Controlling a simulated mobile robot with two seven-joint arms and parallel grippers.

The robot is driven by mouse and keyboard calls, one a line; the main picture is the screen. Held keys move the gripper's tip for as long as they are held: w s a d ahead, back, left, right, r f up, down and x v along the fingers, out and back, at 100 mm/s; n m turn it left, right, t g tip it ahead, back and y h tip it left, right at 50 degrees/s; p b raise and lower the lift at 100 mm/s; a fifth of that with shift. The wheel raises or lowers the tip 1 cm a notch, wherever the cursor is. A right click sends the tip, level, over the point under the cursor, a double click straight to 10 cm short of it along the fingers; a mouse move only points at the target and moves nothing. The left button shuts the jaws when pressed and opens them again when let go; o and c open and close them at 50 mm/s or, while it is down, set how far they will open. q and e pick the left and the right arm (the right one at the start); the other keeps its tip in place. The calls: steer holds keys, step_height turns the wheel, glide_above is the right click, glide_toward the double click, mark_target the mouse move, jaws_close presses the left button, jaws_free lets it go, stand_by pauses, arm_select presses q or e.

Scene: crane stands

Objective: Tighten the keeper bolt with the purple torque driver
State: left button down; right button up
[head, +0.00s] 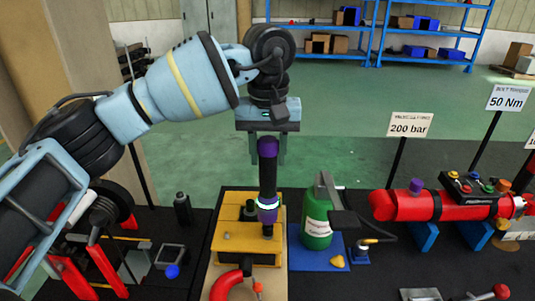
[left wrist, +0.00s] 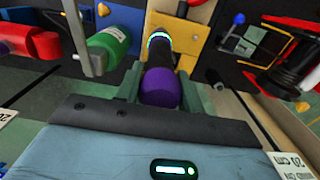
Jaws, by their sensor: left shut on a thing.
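The purple torque driver (head: 267,185) stands upright, with a purple cap, a black grip and a purple collar with a lit ring near its lower end. My left gripper (head: 267,152) points down from above and is shut on its top; in the left wrist view the driver (left wrist: 160,88) sits between the green fingers. The driver's lower tip is over the yellow fixture block (head: 228,248), at a dark fitting. I cannot make out the keeper bolt, and cannot tell whether the tip touches it. My right gripper is not in view.
A green bottle (head: 316,232) stands close right of the driver on a blue mat, beside a lever pump (head: 362,250). A red cylinder (head: 405,205) lies on blue supports further right. A red hook (head: 226,284) is in front. A small tray (head: 170,257) is at left.

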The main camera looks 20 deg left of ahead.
mark_target(268, 140)
arm_select(q)
steer(key=shift+r+p, duration=0.35)
steer(key=shift+r, duration=1.9)
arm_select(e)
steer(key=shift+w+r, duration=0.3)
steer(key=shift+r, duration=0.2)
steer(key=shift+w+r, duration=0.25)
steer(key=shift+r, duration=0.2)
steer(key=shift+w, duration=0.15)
arm_select(q)
steer(key=shift+s+f, duration=0.1)
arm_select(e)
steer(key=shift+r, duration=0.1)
